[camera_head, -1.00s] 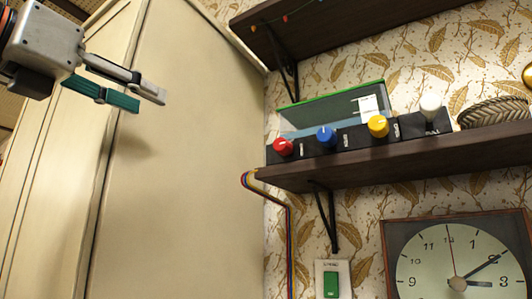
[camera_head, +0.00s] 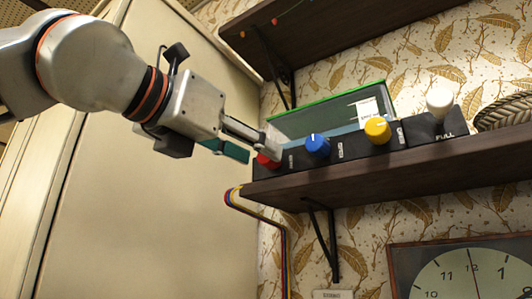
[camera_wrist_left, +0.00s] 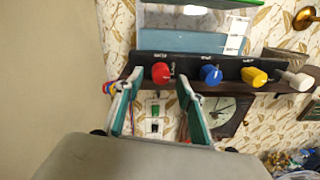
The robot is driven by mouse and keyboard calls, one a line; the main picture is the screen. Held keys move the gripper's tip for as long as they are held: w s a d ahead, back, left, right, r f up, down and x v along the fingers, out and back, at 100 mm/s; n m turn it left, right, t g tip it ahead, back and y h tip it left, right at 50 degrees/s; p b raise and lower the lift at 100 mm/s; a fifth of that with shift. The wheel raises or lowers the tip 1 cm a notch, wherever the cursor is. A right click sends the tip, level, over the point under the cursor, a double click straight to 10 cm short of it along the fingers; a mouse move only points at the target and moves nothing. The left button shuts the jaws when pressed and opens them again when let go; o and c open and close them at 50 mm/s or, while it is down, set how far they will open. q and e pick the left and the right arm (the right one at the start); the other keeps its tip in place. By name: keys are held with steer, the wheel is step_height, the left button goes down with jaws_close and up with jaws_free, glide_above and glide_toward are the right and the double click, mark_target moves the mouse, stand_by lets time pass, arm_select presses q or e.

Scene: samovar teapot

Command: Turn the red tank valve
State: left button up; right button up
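The red valve knob (camera_head: 266,160) is the leftmost of a row of coloured knobs on a black panel along the shelf. In the head view it is partly hidden behind my fingers. The wrist view shows the whole red knob (camera_wrist_left: 161,73) between the tips of my two fingers. My left gripper (camera_head: 262,150) is open, with its fingertips right at the red knob. In the wrist view the left gripper (camera_wrist_left: 160,82) has a clear gap on both sides of the knob. I cannot tell whether a finger touches it. My right gripper is in neither view.
A blue knob (camera_head: 317,146) is close to the right of the red one, then a yellow knob (camera_head: 377,130) and a white knob (camera_head: 439,102). A green-rimmed glass tank (camera_head: 330,112) stands behind. The wooden shelf (camera_head: 350,173) runs below, with a clock (camera_head: 470,272) under it.

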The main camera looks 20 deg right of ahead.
mark_target(263, 157)
arm_select(q)
steer(key=shift+p+x, duration=0.3)
steer(key=shift+x, duration=1.45)
jaws_close()
